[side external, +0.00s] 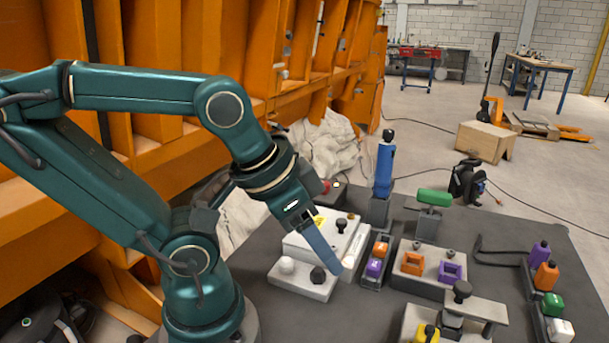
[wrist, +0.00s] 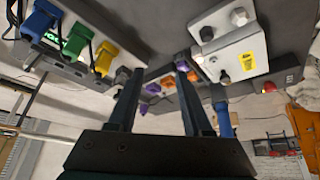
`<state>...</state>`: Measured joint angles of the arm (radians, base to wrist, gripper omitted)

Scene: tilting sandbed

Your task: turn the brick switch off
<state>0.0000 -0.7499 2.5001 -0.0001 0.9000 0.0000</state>
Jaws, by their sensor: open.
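My gripper (side external: 334,266) points down in the side view, its fingertips over or beside a low white plate (side external: 320,291) with a white ball and a black knob. In the wrist view my gripper (wrist: 157,72) shows two fingers apart with nothing held between them. I cannot tell which item is the brick switch. A white box (side external: 300,243) with a black knob and a yellow label stands behind the gripper, partly hidden by it. The white box also shows in the wrist view (wrist: 228,52). Whether a finger touches anything is unclear.
Right of the gripper is a holder with orange and purple blocks (side external: 376,258). A blue upright piece (side external: 384,168), a green-topped post (side external: 434,198) and a row of coloured blocks (side external: 546,276) stand on the dark table. An orange structure rises behind.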

